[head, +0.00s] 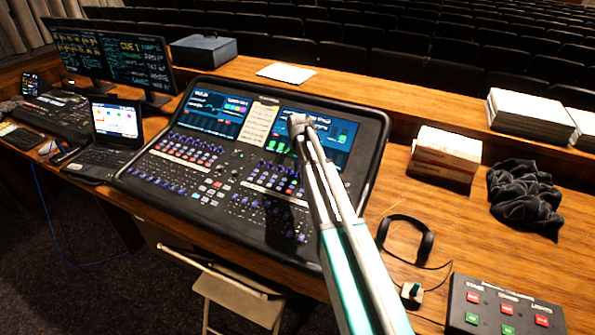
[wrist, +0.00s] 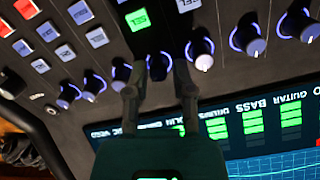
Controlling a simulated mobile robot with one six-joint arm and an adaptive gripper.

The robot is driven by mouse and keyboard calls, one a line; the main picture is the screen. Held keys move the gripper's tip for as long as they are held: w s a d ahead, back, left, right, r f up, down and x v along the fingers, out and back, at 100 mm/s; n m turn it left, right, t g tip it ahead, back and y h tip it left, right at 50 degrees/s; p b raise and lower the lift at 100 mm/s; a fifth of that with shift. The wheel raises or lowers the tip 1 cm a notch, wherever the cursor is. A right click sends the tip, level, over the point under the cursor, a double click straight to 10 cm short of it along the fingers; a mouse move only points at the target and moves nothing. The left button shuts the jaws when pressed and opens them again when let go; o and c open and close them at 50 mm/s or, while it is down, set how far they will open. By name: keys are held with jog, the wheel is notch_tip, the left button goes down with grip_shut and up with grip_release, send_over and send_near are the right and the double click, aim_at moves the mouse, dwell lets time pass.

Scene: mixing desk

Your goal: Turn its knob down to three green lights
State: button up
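My gripper (wrist: 159,66) points at the console panel in the wrist view. Its two fingers stand apart on either side of a dark knob (wrist: 157,66), with small gaps showing. A green-lit button (wrist: 138,19) sits just above that knob. Green light bars (wrist: 252,122) show on the screen below, under upside-down labels such as guitar, bass and drums. My gripper hides part of the screen, so I cannot tell how many lights belong to this knob.
Other blue-ringed knobs (wrist: 201,50) flank the fingers closely in a row. A laptop (head: 115,125) stands left of the console. Headphones (head: 410,240), a button box (head: 500,310) and a white-and-brown box (head: 443,155) lie to the right.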

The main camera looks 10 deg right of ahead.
grip_shut()
jog(key=shift+a, duration=0.15)
jog(key=shift+w, duration=0.15)
dwell(0.5)
jog(key=shift+n, duration=1.7)
jog(key=n+h, duration=0.1)
jog(key=n, duration=0.4)
jog(key=shift+n, duration=0.3)
